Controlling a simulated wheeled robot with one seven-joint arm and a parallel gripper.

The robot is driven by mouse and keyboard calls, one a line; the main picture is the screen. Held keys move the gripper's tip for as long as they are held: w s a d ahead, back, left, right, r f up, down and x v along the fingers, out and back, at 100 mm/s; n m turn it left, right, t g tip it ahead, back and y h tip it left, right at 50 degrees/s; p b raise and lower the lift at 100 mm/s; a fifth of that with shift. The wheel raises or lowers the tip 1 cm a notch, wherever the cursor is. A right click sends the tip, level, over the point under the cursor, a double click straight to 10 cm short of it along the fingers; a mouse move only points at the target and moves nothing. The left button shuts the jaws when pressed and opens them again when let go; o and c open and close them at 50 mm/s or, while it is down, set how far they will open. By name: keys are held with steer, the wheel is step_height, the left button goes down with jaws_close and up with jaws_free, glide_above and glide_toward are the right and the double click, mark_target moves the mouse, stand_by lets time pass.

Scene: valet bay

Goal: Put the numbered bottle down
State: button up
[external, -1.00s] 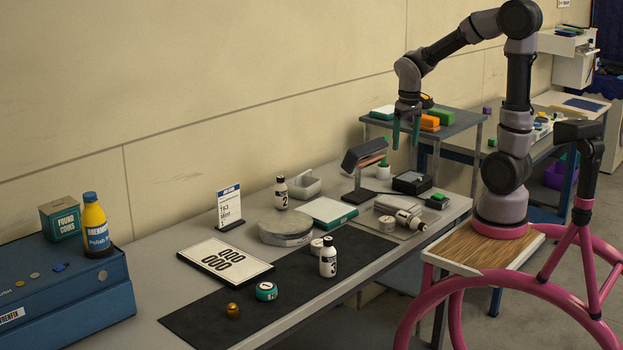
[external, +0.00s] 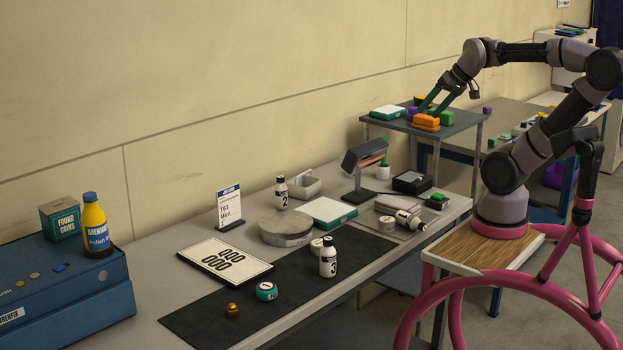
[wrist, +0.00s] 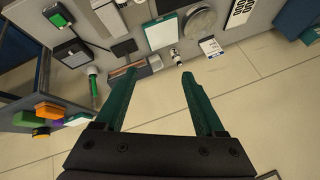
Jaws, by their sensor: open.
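White bottle number 3 (external: 328,260) stands upright with a black cap on the dark mat (external: 210,322). White bottle number 2 (external: 281,194) stands upright near the wall, behind the round grey slab (external: 286,230); it also shows small in the wrist view (wrist: 176,56). Another white bottle (external: 408,219) lies on its side on a grey pad; I cannot read a number on it. My gripper (external: 431,108) is open, near the coloured blocks on the side table and away from all the bottles. In the wrist view nothing is between its fingers (wrist: 156,75).
Orange (external: 426,122) and green blocks sit on the side table (external: 462,124). The mat's left part is mostly clear.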

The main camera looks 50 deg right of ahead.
steer(key=n+g+h, duration=0.3)
steer(key=n+g, duration=0.2)
steer(key=n, duration=1.6)
glide_above(408, 215)
steer(key=s+a+f+x, duration=0.1)
steer(key=s+x, duration=0.2)
steer(key=x, duration=1.2)
steer(key=f+n+g, duration=0.1)
steer(key=f+n, duration=0.4)
steer(key=n, duration=0.1)
steer(key=f+n, duration=0.6)
steer(key=a+f+n+g+h, duration=0.1)
steer(key=f+n, duration=0.4)
steer(key=f, duration=0.1)
steer(key=shift+w+n+g, duration=0.25)
steer(key=shift+n+g, duration=0.05)
steer(key=shift+n, duration=0.1)
steer(key=f, duration=0.4)
steer(key=shift+s+d+f, duration=0.1)
steer(key=shift+s+d, duration=0.1)
steer(key=shift+s, duration=0.1)
steer(key=shift+d+f, duration=0.15)
steer(key=shift+f, duration=0.5)
